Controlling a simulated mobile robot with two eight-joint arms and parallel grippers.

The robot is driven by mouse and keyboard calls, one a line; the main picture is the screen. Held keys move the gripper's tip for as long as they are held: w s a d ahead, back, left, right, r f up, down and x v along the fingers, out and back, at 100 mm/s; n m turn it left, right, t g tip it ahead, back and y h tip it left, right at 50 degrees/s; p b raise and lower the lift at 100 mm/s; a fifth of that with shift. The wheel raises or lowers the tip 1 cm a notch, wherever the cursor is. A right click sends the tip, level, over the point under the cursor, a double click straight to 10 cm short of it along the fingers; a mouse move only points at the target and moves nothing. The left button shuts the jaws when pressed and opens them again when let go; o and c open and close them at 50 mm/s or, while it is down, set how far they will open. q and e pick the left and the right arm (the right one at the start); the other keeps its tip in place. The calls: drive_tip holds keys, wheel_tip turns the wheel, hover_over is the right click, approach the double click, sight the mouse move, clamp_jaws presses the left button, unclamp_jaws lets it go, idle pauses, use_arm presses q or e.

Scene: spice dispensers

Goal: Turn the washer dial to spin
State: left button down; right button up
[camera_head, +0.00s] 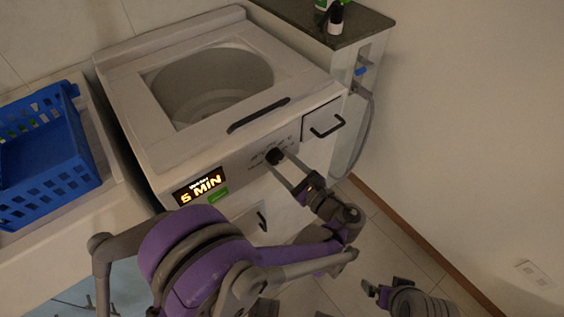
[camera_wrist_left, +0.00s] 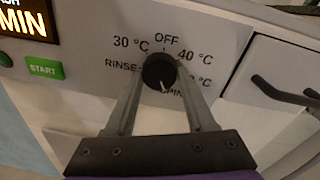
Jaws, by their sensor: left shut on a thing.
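The white washer (camera_head: 130,85) stands at the centre of the head view, with a round black dial (camera_head: 274,156) on its front panel. The dial also shows in the left wrist view (camera_wrist_left: 158,71), ringed by printed labels: OFF, 30 °C, 40 °C, RINSE and a partly hidden SPIN. Its white mark points down and slightly right, close to the SPIN label. My left gripper (camera_head: 281,160) is shut on the dial, one finger on each side. My right gripper (camera_head: 376,294) is low at the right, away from the washer; its jaw opening is unclear.
The lit display (camera_head: 200,187) reads 6 MIN, beside a green START button (camera_head: 218,195). A drawer with a black handle (camera_head: 326,127) sits right of the dial. A blue basket (camera_head: 45,155) stands at left. A dark counter (camera_head: 355,25) holds bottles behind. Floor at right is clear.

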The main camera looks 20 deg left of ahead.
use_arm(q)
drive_tip(key=shift+c, duration=1.2)
unclamp_jaws()
use_arm(e)
drive_tip(key=shift+s+d, duration=0.1)
